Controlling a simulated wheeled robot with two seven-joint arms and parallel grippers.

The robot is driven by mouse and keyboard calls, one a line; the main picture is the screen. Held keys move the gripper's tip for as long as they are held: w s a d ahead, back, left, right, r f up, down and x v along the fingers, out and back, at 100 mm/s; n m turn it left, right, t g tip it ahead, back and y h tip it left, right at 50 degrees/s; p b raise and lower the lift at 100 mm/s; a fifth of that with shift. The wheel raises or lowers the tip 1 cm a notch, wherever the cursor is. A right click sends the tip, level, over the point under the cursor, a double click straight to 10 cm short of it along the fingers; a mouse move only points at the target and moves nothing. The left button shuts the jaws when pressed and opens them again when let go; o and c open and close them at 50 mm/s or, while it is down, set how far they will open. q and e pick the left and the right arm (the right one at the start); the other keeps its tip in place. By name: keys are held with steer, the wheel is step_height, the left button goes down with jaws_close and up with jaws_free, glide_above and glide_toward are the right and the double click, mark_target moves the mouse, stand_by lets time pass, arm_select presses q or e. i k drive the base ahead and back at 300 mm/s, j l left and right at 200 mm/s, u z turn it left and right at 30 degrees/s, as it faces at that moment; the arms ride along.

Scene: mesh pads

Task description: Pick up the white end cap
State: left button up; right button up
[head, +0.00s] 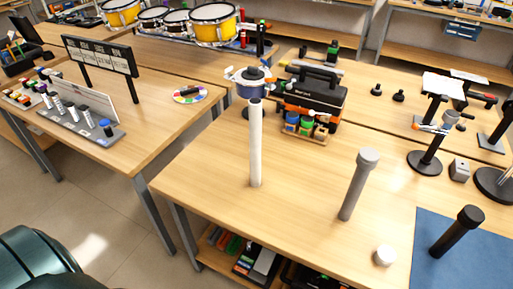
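A small white end cap (384,256) sits by itself on the wooden table (215,165), near its front right part. A tall white tube (256,145) stands upright on the same table, left of the cap. A grey tube (352,190) with a wider grey top stands between them, a little behind the cap. A black tube (456,234) with a wider black top stands on a blue mat (425,255) to the right. Neither of my grippers is in view.
A black and orange toolbox (315,98) stands behind the white tube. Dark round stands (425,163) and a small grey block (459,170) are at the back right. The tabletop between the white and grey tubes is clear. Another table (170,110) is at left.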

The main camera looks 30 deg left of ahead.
mark_target(385, 255)
steer(key=z, duration=1.75)
steer(key=k+j, duration=0.7)
steer(key=j, duration=0.15)
